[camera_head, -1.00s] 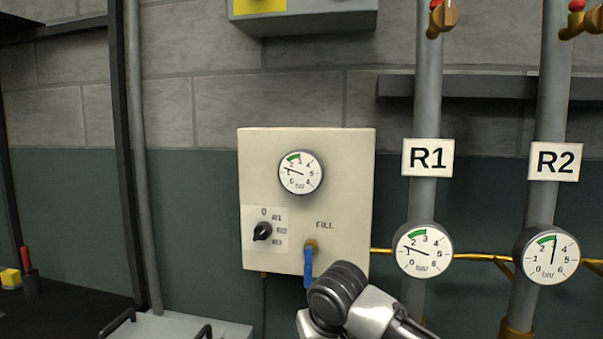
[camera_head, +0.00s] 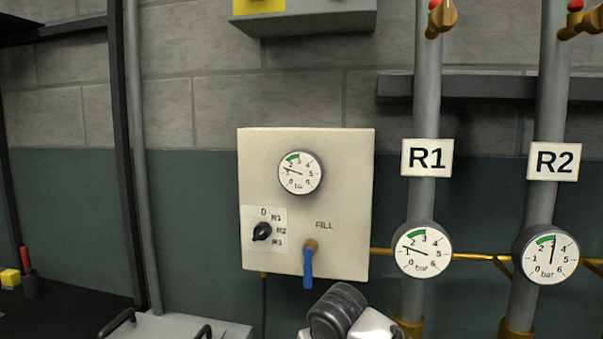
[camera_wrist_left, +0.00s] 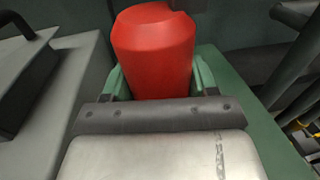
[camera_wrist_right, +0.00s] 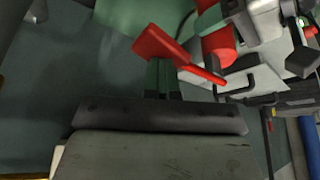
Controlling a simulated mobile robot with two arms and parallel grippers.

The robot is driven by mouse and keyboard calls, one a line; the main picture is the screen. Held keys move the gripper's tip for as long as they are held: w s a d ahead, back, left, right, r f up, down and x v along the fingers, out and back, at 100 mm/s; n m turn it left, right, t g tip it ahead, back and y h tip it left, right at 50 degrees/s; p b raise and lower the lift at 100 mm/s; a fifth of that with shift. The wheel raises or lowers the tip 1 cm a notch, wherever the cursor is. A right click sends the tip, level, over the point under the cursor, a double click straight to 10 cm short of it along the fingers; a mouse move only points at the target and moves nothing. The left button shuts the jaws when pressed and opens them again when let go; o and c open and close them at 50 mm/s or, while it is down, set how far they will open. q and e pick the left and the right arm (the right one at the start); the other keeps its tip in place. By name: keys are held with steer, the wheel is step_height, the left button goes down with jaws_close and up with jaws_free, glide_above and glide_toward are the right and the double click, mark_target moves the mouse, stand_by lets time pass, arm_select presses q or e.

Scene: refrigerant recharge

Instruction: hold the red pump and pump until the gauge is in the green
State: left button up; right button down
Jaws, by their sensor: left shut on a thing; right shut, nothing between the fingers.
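The red pump (camera_wrist_left: 153,50) fills the top middle of the left wrist view. My left gripper (camera_wrist_left: 155,85) is shut on it, with green fingers on both sides. In the right wrist view a red lever (camera_wrist_right: 160,47) and a red cylinder (camera_wrist_right: 219,47) show. My right gripper (camera_wrist_right: 162,78) is shut and empty, its fingertips close to the lever; I cannot tell whether they touch. In the head view the panel gauge (camera_head: 300,172) has its needle left of its green arc. The R1 gauge (camera_head: 422,249) needle is left of green; the R2 gauge (camera_head: 546,254) needle points nearly straight up.
The cream panel (camera_head: 340,200) carries a black selector knob (camera_head: 262,231) turned to lower left and a blue FILL valve handle (camera_head: 308,268) hanging down. Two grey pipes with R1 (camera_head: 427,157) and R2 (camera_head: 554,161) labels stand to the right.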

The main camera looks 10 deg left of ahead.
steer(key=shift+s+a+f, duration=0.1)
steer(key=shift+a+f, duration=0.1)
steer(key=shift+f, duration=0.2)
steer(key=shift+a+r, duration=0.1)
steer(key=shift+r, duration=4.25)
steer(key=shift+d, duration=0.2)
steer(key=shift+f, duration=2)
